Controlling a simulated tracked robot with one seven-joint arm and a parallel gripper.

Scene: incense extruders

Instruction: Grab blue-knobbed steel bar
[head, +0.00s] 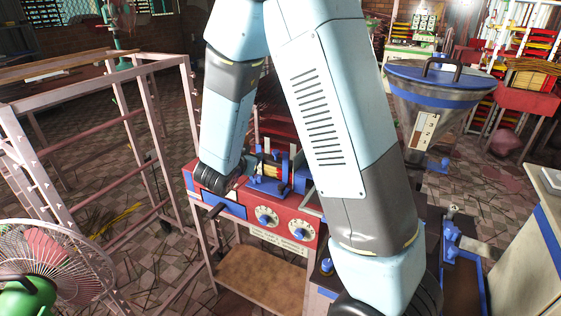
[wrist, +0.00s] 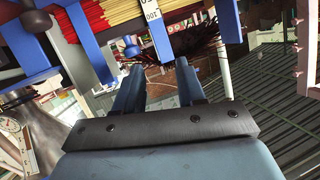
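My gripper shows in the wrist view (wrist: 160,66), with two blue-grey fingers apart and nothing visible between them. In the head view the dark end of my arm is at the left end of a red and blue machine (head: 243,206), and its fingers are not clear there. A small blue knob (wrist: 132,47) shows beyond the left fingertip in the wrist view, apart from it. I cannot make out a steel bar joined to it. In the head view, small blue parts (head: 268,170) sit on top of the machine beside my arm's end; which is the knobbed bar is unclear.
A pink metal rack (head: 187,110) and a fan (head: 50,265) stand left. A blue-rimmed hopper (head: 435,85) stands right, above a blue machine (head: 450,238). In the wrist view, blue posts (wrist: 150,35) and red and yellow stick bundles (wrist: 95,20) are near the fingers.

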